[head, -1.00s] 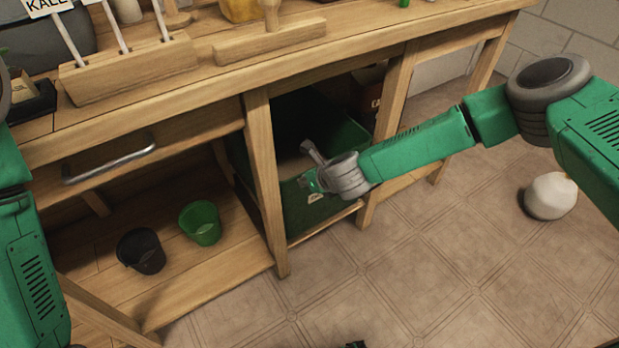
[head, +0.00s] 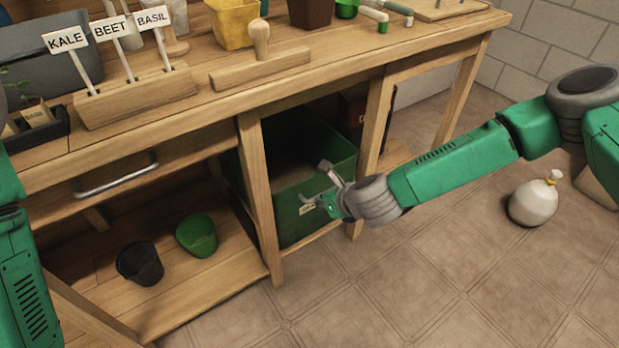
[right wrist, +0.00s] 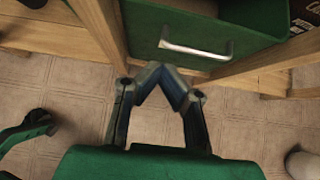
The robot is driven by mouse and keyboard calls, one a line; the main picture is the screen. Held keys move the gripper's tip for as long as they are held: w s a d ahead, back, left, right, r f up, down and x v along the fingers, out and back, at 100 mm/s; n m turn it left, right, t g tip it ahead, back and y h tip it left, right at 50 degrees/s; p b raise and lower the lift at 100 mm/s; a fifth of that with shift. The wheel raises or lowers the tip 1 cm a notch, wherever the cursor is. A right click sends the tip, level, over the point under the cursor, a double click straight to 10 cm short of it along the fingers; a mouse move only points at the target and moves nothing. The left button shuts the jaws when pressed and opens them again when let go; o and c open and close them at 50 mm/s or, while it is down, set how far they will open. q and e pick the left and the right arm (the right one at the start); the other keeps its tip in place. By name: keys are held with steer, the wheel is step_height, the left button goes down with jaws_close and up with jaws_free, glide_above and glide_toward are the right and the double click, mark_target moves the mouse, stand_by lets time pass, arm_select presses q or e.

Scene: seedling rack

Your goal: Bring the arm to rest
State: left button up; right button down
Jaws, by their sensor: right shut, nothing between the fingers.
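My right arm reaches in from the right in the head view. Its gripper (head: 318,186) hangs in front of the green bin under the bench, and nothing is held in it. In the right wrist view the two fingers (right wrist: 163,72) meet at their tips, shut and empty, below the bin's metal handle. I cannot tell from the pictures whether the fingers touch the bin. Part of my left arm shows at the left edge of the head view, but its gripper is not in view.
The green bin (head: 313,196) stands between the legs of the wooden bench (head: 205,113). A black pot (head: 139,264) and a green pot (head: 197,235) are on the low shelf. A tied white sack (head: 534,202) sits on the tiled floor, which is otherwise open at the front right.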

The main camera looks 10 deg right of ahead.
steer(key=s+a+f+n+g+y+p, duration=0.1)
steer(key=s+a+n+g+p, duration=0.1)
steer(key=s+n, duration=0.65)
steer(key=s+a+f+n+g+p, duration=0.1)
steer(key=s+a+n+g+p, duration=0.15)
steer(key=s+n, duration=0.55)
steer(key=s+d+r+n+g+h+p, duration=0.1)
steer(key=s+d+r+n+h+p, duration=0.1)
steer(key=s+d+n, duration=0.6)
steer(key=s+d+r+n+g+h+p, duration=0.2)
steer(key=s+d+r+n, duration=0.1)
steer(key=s+d+n, duration=0.5)
steer(key=shift+d+r+p, duration=0.3)
steer(key=shift+d+p, duration=0.05)
steer(key=shift+d, duration=0.2)
